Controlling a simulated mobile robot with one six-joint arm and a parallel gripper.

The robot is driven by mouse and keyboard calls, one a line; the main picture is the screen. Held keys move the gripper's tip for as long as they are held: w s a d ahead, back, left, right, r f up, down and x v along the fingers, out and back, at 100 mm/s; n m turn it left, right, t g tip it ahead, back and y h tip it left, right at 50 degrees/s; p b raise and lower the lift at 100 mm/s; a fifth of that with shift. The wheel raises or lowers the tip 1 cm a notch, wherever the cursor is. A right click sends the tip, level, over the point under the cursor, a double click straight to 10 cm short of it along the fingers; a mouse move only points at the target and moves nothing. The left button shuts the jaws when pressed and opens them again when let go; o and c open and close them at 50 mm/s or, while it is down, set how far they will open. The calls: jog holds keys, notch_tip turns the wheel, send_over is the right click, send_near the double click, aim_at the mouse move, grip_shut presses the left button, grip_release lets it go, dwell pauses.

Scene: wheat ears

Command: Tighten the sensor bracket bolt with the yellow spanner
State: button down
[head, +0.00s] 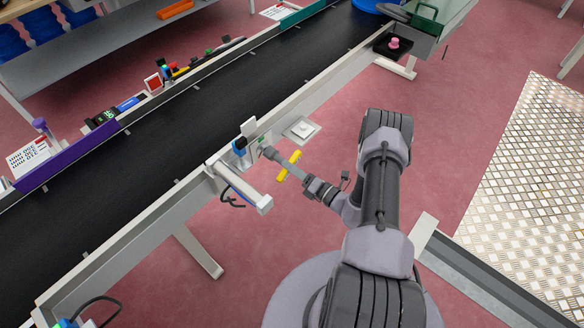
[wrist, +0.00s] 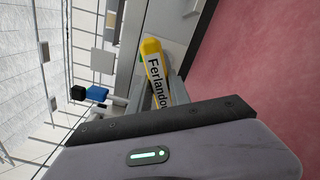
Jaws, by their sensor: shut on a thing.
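The yellow spanner (head: 295,157) shows as a short yellow handle beside the conveyor's near rail. In the wrist view its handle (wrist: 153,62) carries the black lettering "Ferlando". My gripper (head: 288,168) is shut on the spanner, and its grey fingers (wrist: 162,92) flank the handle in the wrist view. A grey bar crosses the yellow handle and reaches close to the rail; I cannot tell finger from spanner steel there. The blue sensor (head: 239,146) sits on the rail just left of this, and also shows in the wrist view (wrist: 97,94). The bracket bolt is not distinguishable, nor whether the spanner touches it.
The black conveyor belt (head: 185,122) runs diagonally behind. A pale cylinder-like arm (head: 240,187) juts from the rail at left. Pink floor is open nearby.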

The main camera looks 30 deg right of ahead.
jog(key=shift+w, duration=0.25)
jog(key=shift+x, duration=0.9)
jog(key=m, duration=0.6)
jog(key=shift+m, duration=0.6)
jog(key=shift+m, duration=2.4)
